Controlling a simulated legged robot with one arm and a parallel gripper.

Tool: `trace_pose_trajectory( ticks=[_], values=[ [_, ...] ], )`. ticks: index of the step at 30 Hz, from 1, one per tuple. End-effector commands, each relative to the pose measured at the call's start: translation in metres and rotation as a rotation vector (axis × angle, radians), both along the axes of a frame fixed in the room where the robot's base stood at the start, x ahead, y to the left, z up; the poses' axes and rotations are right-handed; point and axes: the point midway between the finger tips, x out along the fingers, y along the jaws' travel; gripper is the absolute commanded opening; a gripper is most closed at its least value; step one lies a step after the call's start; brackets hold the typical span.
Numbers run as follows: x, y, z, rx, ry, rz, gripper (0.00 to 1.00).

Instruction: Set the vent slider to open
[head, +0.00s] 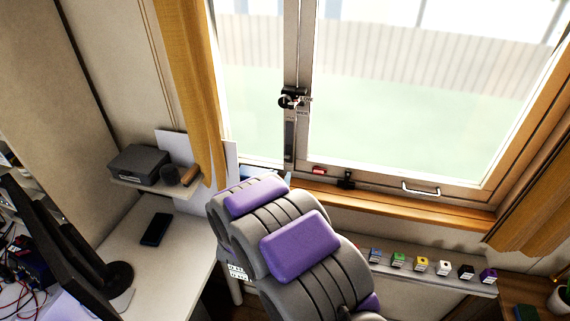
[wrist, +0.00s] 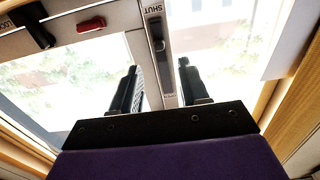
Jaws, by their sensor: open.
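The vent slider (wrist: 159,45) is a small knob on a narrow plate with a dark slot, set in the pale upright window post. In the wrist view, a SHUT label stands at the plate's upper end and an OPEN label at its lower end. The slider plate also shows in the head view (head: 289,137). My gripper (wrist: 158,67) is open and empty, with one dark finger on each side of the post. Contact is not visible. In the head view my fingers cannot be made out.
A black latch (head: 291,98) sits higher on the post. A red piece (head: 318,171), a black catch (head: 346,180) and a handle (head: 421,188) line the window's bottom. Small coloured boxes (head: 421,265) stand on a shelf. A desk with a phone (head: 156,229) is at left.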

Motion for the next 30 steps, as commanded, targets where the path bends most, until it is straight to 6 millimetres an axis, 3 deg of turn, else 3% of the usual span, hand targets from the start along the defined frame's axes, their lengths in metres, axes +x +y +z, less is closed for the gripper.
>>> trace_pose_trajectory(
  ticks=[6,12,26,30],
  values=[
    [0.041,-0.015,-0.002,0.000,-0.001,-0.004,0.45],
    [0.067,-0.022,-0.001,0.001,-0.001,-0.002,0.45],
    [0.078,-0.025,0.000,-0.002,0.001,0.000,0.45],
    [0.078,-0.025,0.000,-0.002,0.001,0.000,0.33]
  ],
)
